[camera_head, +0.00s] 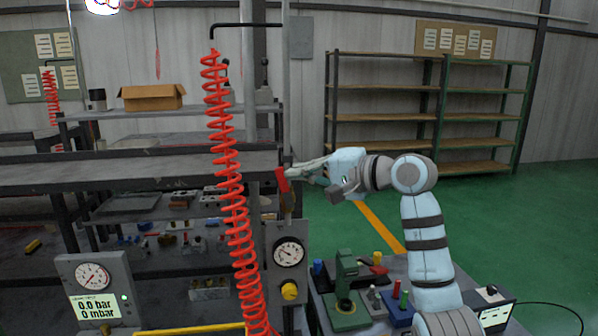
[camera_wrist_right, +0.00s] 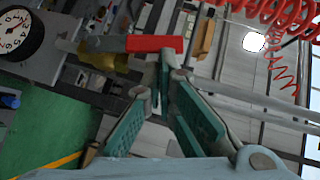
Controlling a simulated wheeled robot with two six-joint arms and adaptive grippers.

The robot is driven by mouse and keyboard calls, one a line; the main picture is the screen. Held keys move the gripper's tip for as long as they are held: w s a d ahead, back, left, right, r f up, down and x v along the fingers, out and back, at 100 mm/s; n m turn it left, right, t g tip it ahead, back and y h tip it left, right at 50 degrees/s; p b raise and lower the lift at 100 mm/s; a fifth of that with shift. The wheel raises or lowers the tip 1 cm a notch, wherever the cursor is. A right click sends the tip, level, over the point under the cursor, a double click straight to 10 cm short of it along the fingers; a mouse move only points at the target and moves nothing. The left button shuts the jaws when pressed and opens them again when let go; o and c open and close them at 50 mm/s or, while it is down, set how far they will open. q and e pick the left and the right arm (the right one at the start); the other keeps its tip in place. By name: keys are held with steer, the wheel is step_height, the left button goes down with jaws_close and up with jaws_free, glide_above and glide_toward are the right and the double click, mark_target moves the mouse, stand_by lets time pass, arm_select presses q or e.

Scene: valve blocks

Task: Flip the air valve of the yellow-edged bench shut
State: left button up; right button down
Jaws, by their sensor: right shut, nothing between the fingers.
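The air valve has a red lever (camera_head: 283,180) above the grey gauge box (camera_head: 290,228). The lever stands close to upright, slightly tilted. In the right wrist view the red lever (camera_wrist_right: 155,44) lies roughly in line with the grey pipe, beside a brass valve body (camera_wrist_right: 104,60). My right gripper (camera_head: 292,171) is shut and empty, its fingertips close beside the lever. In the right wrist view the fingertips (camera_wrist_right: 162,78) are just below the lever; I cannot tell whether they touch. A yellow edge (camera_head: 195,330) shows at the bottom. My left gripper is not in view.
A red coiled hose (camera_head: 230,170) hangs left of the valve. A pressure display (camera_head: 95,290) reads 0.0 bar at lower left. A green clamp fixture (camera_head: 345,290) and small blocks stand below my right arm. Green floor is open at right.

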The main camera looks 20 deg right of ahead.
steer(key=shift+f, duration=0.1)
steer(key=w+d+b+v, duration=0.1)
steer(key=d+b+v, duration=0.1)
steer(key=v, duration=1.1)
steer(key=shift+w+r, duration=0.2)
steer(key=shift+w, duration=0.15)
steer(key=shift+d, duration=0.15)
